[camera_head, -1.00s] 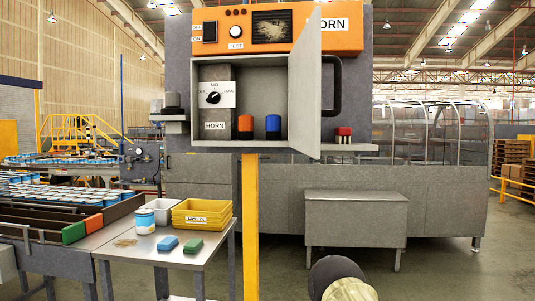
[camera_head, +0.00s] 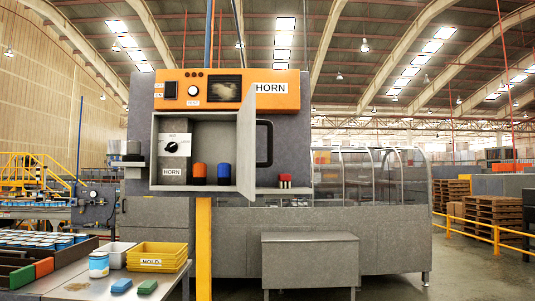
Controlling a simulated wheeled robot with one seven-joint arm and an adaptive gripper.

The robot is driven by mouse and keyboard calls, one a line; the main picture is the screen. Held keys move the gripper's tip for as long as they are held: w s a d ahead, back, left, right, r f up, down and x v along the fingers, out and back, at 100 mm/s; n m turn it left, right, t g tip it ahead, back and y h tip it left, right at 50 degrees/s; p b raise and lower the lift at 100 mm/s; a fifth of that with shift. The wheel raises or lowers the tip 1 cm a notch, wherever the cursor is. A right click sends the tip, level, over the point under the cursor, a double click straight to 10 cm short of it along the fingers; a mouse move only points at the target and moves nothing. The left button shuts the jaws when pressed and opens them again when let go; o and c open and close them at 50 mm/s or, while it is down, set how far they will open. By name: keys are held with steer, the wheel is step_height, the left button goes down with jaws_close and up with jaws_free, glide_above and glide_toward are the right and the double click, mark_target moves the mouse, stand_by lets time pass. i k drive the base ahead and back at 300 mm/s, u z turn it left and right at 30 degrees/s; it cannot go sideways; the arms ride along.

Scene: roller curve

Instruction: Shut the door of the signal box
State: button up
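The signal box (camera_head: 205,132) is a grey open-fronted box under an orange panel marked HORN, on a yellow post. Its grey door (camera_head: 247,145) is hinged at the right side and stands open, swung out toward me, with a dark handle (camera_head: 264,143) at its right. Inside are a dial (camera_head: 172,146) above a HORN label, an orange-topped piece (camera_head: 199,172) and a blue-topped piece (camera_head: 223,172). My gripper is not in view.
A table (camera_head: 90,285) at lower left holds a yellow MOLD bin (camera_head: 157,255), a white bin, a can and blue and green blocks. A red-topped item (camera_head: 285,180) sits on a ledge right of the door. A grey cabinet (camera_head: 310,262) stands at lower right.

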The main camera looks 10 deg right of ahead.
mark_target(246, 163)
steer(key=z, duration=2)
steer(key=i, duration=1.55)
steer(key=u, duration=2.7)
steer(key=k, duration=0.3)
steer(key=z, duration=0.6)
steer(key=i, duration=0.4)
steer(key=u, duration=0.15)
